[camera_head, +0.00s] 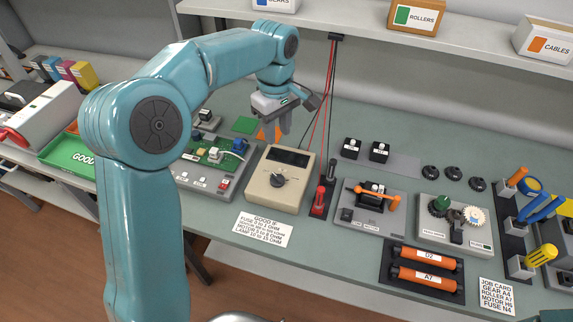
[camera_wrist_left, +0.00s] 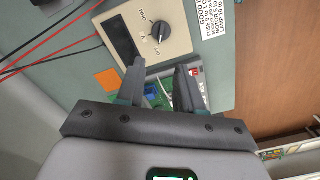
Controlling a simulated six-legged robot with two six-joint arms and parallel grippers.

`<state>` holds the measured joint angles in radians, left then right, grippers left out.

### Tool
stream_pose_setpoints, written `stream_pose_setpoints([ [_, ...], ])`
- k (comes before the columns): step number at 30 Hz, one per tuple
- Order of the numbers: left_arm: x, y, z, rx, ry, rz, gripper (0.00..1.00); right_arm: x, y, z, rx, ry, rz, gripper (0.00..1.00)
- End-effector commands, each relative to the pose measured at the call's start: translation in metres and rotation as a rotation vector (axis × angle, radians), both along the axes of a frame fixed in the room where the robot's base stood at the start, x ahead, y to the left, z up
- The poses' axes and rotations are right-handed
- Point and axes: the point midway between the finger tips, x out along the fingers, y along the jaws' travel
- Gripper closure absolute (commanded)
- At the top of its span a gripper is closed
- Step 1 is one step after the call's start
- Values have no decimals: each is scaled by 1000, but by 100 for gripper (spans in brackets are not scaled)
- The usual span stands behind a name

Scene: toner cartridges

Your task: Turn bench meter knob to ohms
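The bench meter (camera_head: 279,180) is a beige box with a dark display and a black knob (camera_head: 277,181), standing on the green-grey bench. In the left wrist view the meter (camera_wrist_left: 176,37) shows at the top, with its knob (camera_wrist_left: 160,32) and printed labels around it, too small to read surely. My left gripper (camera_head: 283,131) hangs above and behind the meter's back left edge, pointing down. In the left wrist view its two fingers (camera_wrist_left: 162,82) are apart with nothing between them, and they are clear of the knob. My right gripper is not in view.
Red and black probes (camera_head: 319,197) stand just right of the meter, their cables rising to a hook. A circuit board fixture (camera_head: 222,150) is at left. A printed card (camera_head: 262,229) lies in front. A shelf (camera_head: 330,27) with boxes runs above the back.

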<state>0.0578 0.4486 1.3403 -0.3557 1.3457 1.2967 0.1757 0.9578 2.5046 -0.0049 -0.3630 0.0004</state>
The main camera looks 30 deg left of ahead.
Motion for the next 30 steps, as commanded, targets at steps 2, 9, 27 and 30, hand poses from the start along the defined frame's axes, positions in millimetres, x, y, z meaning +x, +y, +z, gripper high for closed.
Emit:
stream_pose_setpoints([
  [2,-3,1,2,3,1,9,64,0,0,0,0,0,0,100],
  [9,-10,1,-31,4,6,12,64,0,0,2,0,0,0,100],
  [27,-8,-1,-151,2,3,8,64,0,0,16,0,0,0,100],
  [30,-7,-1,-158,3,1,7,64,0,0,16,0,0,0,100],
])
